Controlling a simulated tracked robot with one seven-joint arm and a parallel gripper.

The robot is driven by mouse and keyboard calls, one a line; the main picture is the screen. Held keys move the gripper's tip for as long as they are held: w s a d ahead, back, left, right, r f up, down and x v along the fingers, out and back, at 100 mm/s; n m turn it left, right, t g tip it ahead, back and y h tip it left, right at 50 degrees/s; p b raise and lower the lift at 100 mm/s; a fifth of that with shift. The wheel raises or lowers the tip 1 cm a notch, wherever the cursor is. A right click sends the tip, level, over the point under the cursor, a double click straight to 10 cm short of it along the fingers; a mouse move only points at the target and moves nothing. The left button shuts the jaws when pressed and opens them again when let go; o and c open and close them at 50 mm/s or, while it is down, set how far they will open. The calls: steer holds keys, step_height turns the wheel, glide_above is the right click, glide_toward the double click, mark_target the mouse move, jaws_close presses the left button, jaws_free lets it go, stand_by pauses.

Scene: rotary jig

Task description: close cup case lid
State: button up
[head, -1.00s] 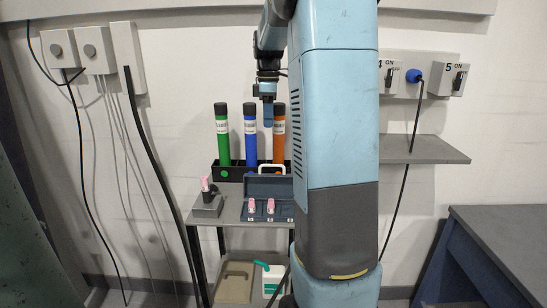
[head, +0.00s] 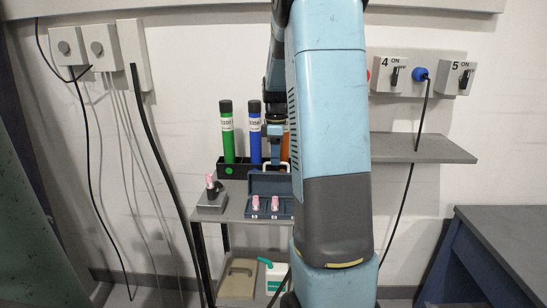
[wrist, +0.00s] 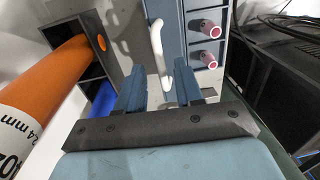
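The cup case (head: 271,208) is a blue-grey box on the small grey stand, its lid (head: 268,184) raised at the back. It holds two pink cups (head: 274,203). A white handle (head: 287,168) sits on the lid's top edge. In the wrist view the handle (wrist: 157,42) shows between my two fingers, and the pink cups (wrist: 209,28) show at upper right. My gripper (wrist: 158,84) is open, with fingers spread on either side of the handle's near end in the picture. I cannot tell whether they touch it. In the head view my gripper (head: 275,158) is just above the lid.
A black rack (head: 233,171) behind the case holds green, blue and orange tubes; the orange tube (wrist: 45,75) is close to my gripper's left. A pink-topped item on a grey block (head: 211,200) stands left of the case. A grey shelf (head: 425,149) is to the right.

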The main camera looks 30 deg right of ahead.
steer(key=shift+f, duration=0.2)
steer(key=shift+c, duration=0.5)
jaws_close()
steer(key=shift+r, duration=0.1)
stand_by(0.7)
steer(key=shift+a, duration=0.2)
steer(key=shift+d, duration=0.2)
